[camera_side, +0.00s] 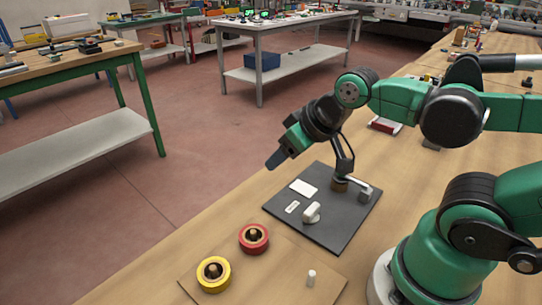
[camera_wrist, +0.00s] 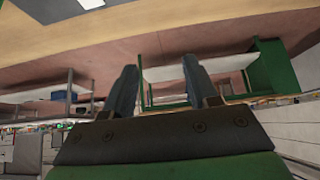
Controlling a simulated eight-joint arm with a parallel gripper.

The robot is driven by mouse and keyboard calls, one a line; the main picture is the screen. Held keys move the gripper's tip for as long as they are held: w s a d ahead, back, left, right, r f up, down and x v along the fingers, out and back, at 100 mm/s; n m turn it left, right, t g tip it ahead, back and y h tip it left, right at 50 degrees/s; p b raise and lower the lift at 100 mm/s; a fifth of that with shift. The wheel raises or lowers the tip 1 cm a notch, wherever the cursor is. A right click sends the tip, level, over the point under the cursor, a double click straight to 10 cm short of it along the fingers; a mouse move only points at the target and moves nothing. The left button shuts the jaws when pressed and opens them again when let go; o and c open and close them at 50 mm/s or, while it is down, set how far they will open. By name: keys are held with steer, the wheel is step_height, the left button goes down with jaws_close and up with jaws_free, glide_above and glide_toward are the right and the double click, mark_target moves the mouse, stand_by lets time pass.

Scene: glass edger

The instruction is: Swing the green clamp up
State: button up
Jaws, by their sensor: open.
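My gripper (camera_side: 274,161) is raised above the left edge of a dark plate (camera_side: 345,228) on the wooden bench and points down to the left. In the wrist view my gripper (camera_wrist: 159,64) has its two dark fingers apart with nothing between them. No clearly green clamp shows on the plate. A small fixture with a brown base (camera_side: 340,185) stands near the plate's back right, with a dark upright piece above it; I cannot tell whether that piece belongs to the fixture or to my arm. A grey block (camera_side: 365,190) sits beside it.
The plate also carries a white knob-like part (camera_side: 312,213), a white square (camera_side: 303,187) and a small label (camera_side: 292,207). The bench edge runs along the left.

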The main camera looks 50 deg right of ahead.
steer(key=shift+o, duration=0.2)
steer(key=shift+o, duration=0.2)
steer(key=shift+d, duration=0.15)
steer(key=s+d+m+g, duration=0.1)
steer(key=d+g, duration=0.1)
steer(key=d, duration=0.2)
steer(key=s+d+f+m+g, duration=0.1)
steer(key=d+m+g, duration=0.1)
steer(key=d, duration=0.3)
steer(key=s+d+f+m+g, duration=0.1)
steer(key=s+d+g, duration=0.1)
steer(key=d, duration=0.3)
steer(key=shift+d+f+g, duration=0.1)
steer(key=shift+d+g, duration=0.15)
steer(key=shift+g, duration=0.25)
steer(key=shift+s+d+f+m, duration=0.1)
steer(key=shift+d+f+m, duration=0.1)
steer(key=shift+m, duration=0.1)
steer(key=shift+a+f, duration=0.1)
steer(key=shift+f, duration=2.5)
jaws_close()
